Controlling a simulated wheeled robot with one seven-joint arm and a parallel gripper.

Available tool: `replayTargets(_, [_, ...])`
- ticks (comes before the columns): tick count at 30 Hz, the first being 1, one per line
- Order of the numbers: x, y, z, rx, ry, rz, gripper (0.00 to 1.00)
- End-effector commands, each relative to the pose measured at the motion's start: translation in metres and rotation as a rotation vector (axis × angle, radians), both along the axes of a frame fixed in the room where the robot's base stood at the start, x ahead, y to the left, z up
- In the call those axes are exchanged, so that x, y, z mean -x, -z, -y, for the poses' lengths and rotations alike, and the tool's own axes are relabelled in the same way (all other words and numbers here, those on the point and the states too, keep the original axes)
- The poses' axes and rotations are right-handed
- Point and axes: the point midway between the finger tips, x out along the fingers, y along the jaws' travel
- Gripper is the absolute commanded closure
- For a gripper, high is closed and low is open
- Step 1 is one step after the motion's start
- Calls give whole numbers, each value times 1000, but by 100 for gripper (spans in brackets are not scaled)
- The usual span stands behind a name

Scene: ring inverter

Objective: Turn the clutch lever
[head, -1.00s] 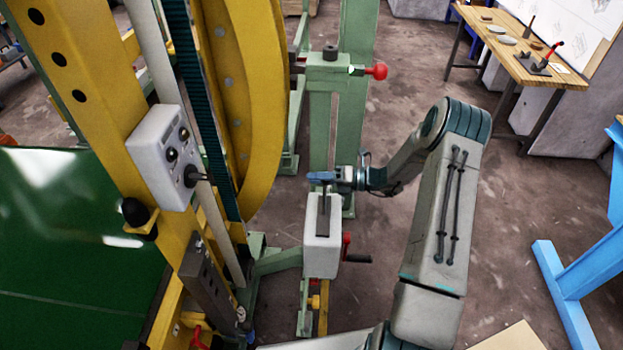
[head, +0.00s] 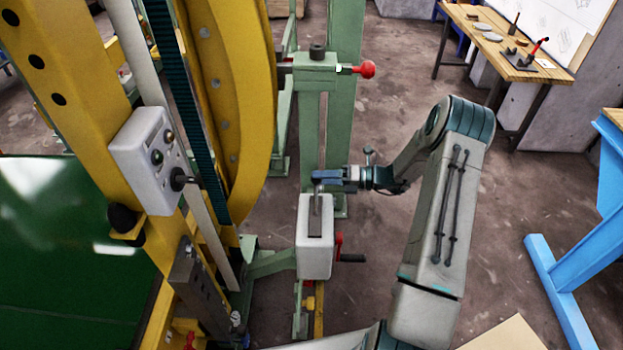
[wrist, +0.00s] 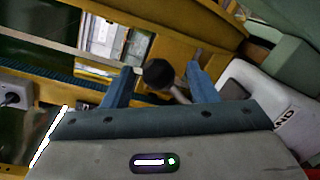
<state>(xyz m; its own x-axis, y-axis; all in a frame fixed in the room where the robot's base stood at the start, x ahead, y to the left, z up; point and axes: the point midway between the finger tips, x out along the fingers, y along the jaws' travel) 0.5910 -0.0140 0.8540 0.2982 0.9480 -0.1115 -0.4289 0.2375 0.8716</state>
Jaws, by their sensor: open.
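The clutch lever appears to be the short metal lever (head: 317,203) rising from the top slot of a white box (head: 315,262) in the head view. Its upper end is hidden by my gripper (head: 319,177), which is just above the box. In the wrist view a dark round knob (wrist: 158,73) on a thin stem shows between the two blue fingers of my gripper (wrist: 160,80). The fingers are apart, with gaps beside the knob. I cannot tell whether either finger touches it. The white box also shows at the right in the wrist view (wrist: 262,100).
A yellow frame with a large ring (head: 240,120) stands left of the box. A control box (head: 150,160) with knobs is on it. A green post with a red knob (head: 367,69) stands behind. A red-handled crank (head: 340,250) sticks out right of the white box.

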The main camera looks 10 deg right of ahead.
Motion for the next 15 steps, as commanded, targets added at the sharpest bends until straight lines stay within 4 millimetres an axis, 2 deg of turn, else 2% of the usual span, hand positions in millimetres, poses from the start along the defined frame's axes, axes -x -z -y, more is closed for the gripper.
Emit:
replayTargets(1, [3,0,13,2,4,3,47])
replayTargets(7, [15,-5,56,2,4,4,47])
replayTargets(12, [23,-9,81,2,2,4,47])
replayTargets(15, [25,-10,88,1,1,3,47])
